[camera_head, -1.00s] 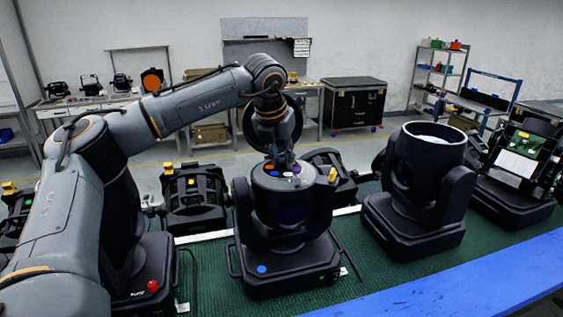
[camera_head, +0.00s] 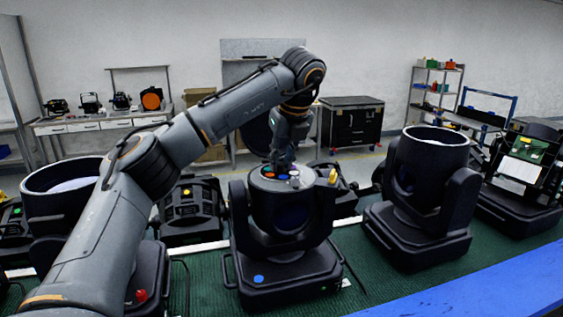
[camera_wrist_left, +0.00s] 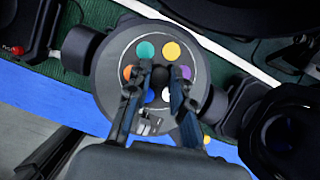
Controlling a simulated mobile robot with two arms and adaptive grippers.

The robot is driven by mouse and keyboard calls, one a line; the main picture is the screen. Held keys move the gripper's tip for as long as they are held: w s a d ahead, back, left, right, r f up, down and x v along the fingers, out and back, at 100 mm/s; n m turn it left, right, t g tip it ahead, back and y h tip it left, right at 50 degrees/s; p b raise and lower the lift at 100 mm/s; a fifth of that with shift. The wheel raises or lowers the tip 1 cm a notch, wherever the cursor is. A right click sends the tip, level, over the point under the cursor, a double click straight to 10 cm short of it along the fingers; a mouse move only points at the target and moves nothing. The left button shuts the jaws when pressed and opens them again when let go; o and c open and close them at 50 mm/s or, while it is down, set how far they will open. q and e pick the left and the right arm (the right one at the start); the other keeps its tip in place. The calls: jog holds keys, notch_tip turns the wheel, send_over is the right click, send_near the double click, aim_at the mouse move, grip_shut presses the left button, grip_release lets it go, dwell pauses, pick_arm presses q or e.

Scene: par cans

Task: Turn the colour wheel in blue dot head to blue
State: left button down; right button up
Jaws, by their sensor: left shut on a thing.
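The blue dot head (camera_head: 288,250) stands in the middle of the bench, with a blue dot (camera_head: 259,279) on its base. Its round top faces up and carries the colour wheel (camera_head: 261,180). In the left wrist view, the colour wheel (camera_wrist_left: 118,100) shows teal, yellow, purple, white, blue and orange dots in a ring. The blue dot (camera_wrist_left: 148,97) is at the near side, partly behind a finger. My left gripper (camera_wrist_left: 160,73) points down at the wheel's centre and is shut on its hub, mostly hidden between the fingers. My right gripper is out of view.
A similar head (camera_head: 418,205) stands to the right, and an opened one (camera_head: 525,175) beyond it. Another lamp (camera_head: 65,190) is at left behind my arm. A yellow tab (camera_head: 333,177) stands at the head's right side. A blue strip (camera_head: 480,285) edges the bench.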

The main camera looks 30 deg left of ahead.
pick_arm(q)
jog(key=shift+r+n, duration=0.1)
jog(key=shift+n, duration=0.6)
jog(key=c, duration=1.2)
grip_release()
jog(key=shift+o, duration=0.2)
jog(key=v, duration=1.2)
jog(key=shift+w+d, duration=0.15)
jog(key=shift+d, duration=0.05)
